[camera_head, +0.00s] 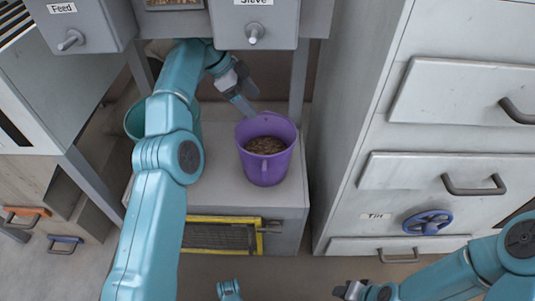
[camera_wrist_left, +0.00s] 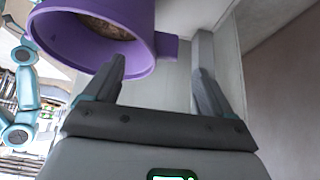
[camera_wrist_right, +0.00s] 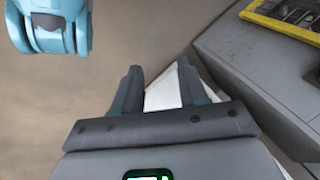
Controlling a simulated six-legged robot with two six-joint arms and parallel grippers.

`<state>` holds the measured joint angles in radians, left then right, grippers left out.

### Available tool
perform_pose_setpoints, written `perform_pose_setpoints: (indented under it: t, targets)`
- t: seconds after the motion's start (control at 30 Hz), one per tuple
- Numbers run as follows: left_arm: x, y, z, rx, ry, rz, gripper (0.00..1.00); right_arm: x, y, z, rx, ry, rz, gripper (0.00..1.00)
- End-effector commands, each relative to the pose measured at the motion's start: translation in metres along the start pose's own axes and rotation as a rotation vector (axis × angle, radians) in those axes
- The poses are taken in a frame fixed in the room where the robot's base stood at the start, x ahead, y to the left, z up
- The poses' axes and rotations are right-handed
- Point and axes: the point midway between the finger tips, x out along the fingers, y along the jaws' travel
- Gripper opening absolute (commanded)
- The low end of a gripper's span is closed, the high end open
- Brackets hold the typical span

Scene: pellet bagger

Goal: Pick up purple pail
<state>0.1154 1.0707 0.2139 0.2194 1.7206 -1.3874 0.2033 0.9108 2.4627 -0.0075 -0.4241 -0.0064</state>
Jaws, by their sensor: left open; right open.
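The purple pail (camera_head: 266,170) stands upright on the grey platform, with brown pellets inside. A narrow handle-like strip runs down its front. My left gripper (camera_head: 244,100) is open and empty at the pail's back-left rim, reaching in from above. In the left wrist view the pail (camera_wrist_left: 125,22) fills the upper left. A purple tab (camera_wrist_left: 167,45) on its side shows between the fingers of the left gripper (camera_wrist_left: 160,70). Whether a finger touches the pail I cannot tell. My right gripper (camera_wrist_right: 158,72) is open and empty, low at the bottom of the head view (camera_head: 345,290).
A teal container (camera_head: 134,120) stands left of the pail, mostly hidden by my left arm. Grey boxes labelled Feed (camera_head: 75,25) and Sieve (camera_head: 253,22) hang above. A drawer cabinet (camera_head: 440,120) with a blue wheel (camera_head: 427,222) stands right. A yellow-framed grille (camera_head: 220,235) is below.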

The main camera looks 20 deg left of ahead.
Motion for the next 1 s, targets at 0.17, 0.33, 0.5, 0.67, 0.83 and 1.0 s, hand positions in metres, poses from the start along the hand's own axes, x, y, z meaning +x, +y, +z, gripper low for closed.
perform_pose_setpoints:
  t: [0.17,0.33,0.5,0.67,0.83,1.0]
  targets:
    - [0.026,0.003,0.003,-0.001,-0.002,0.01,0.84,0.016,0.005,-0.007,-0.006,0.03,-0.001,0.43]
    - [0.05,0.0,-0.004,-0.002,-0.002,0.013,0.84,0.017,0.005,-0.01,-0.009,0.039,-0.001,0.43]
    - [0.071,-0.002,-0.005,-0.002,-0.002,0.013,0.84,0.022,0.007,-0.013,-0.011,0.05,-0.002,0.43]
    - [0.073,-0.003,-0.006,-0.002,-0.002,0.01,0.84,0.021,0.007,-0.013,-0.012,0.052,-0.002,0.43]
    - [0.073,-0.004,-0.006,-0.002,-0.002,0.008,0.65,0.021,0.007,-0.013,-0.012,0.052,-0.002,0.43]
    - [0.073,-0.004,-0.006,-0.002,-0.001,0.006,0.17,0.021,0.007,-0.013,-0.012,0.052,-0.002,0.43]
